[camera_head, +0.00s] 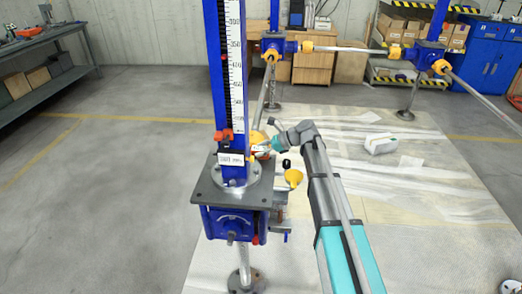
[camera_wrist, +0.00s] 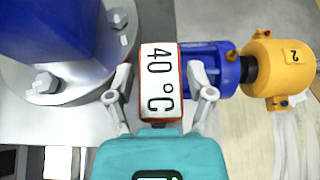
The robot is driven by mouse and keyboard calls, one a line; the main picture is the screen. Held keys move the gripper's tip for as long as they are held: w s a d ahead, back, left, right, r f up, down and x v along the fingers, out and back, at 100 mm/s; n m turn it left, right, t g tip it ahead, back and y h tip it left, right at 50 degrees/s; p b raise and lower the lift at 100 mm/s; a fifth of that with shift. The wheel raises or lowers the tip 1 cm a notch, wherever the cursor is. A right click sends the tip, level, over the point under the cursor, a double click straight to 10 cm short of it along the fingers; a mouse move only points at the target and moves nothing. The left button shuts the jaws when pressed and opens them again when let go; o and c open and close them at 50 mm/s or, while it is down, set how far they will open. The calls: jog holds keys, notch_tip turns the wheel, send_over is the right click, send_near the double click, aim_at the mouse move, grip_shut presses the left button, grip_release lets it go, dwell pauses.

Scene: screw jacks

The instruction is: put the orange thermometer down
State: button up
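The orange thermometer (camera_wrist: 160,82) shows in the wrist view with a white face reading 40 °C. It is between the two fingers of my gripper (camera_wrist: 160,80), with a narrow gap on each side, so the fingers look open around it. It seems to be over or on the grey plate beside the blue column; the contact under it is hidden. In the head view my gripper (camera_head: 264,146) is just right of the blue screw jack (camera_head: 232,222), and the thermometer there is too small to tell apart.
A blue shaft part with a yellow-orange cap (camera_wrist: 278,68) numbered 2 is right of my gripper. A bolted flange (camera_wrist: 75,85) of the column is on the left. A white scale (camera_head: 236,70) runs up the column. Other jacks and shafts stand behind; the left floor is clear.

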jog(key=shift+o, duration=0.3)
jog(key=shift+r, duration=0.2)
jog(key=shift+d+r+p, duration=0.15)
jog(key=shift+d+p, duration=0.05)
jog(key=shift+p, duration=0.15)
jog(key=p+v, duration=0.5)
jog(key=v, duration=0.6)
jog(key=shift+d, duration=0.3)
dwell(4.9)
